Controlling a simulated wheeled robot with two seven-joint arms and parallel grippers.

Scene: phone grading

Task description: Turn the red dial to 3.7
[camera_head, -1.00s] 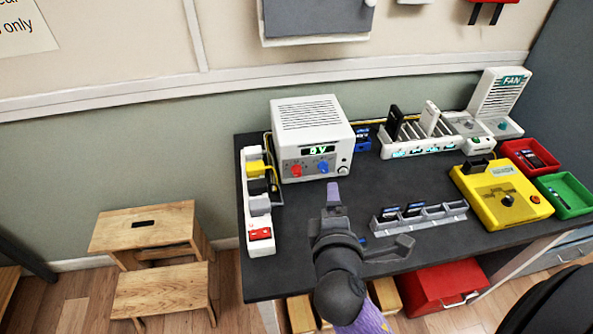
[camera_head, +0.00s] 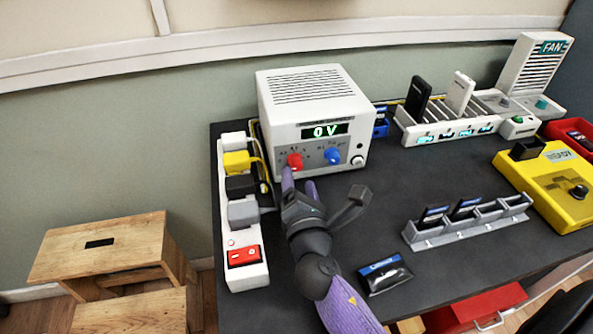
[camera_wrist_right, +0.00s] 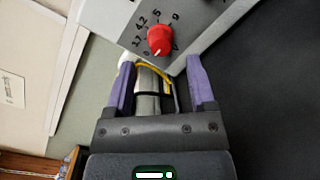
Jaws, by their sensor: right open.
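The red dial (camera_head: 295,161) is on the front of a white power supply box (camera_head: 318,100), whose green display reads 0 V. In the right wrist view the red dial (camera_wrist_right: 160,40) has printed numbers around it, including 3.7, 4.2, 5 and 9. Its white mark points down and slightly left, near what looks like 0. My right gripper (camera_head: 300,180) is open, its purple fingers just in front of and below the dial. In the wrist view the gripper (camera_wrist_right: 160,64) has its fingertips apart on either side below the dial, with nothing held. My left gripper is not in view.
A blue dial (camera_head: 332,155) sits right of the red one. A white power strip (camera_head: 247,265) with plugs and yellow cable stands left. A grey slotted rack (camera_head: 467,222), a small blue-labelled packet (camera_head: 385,275) and a yellow device (camera_head: 560,200) lie to the right.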

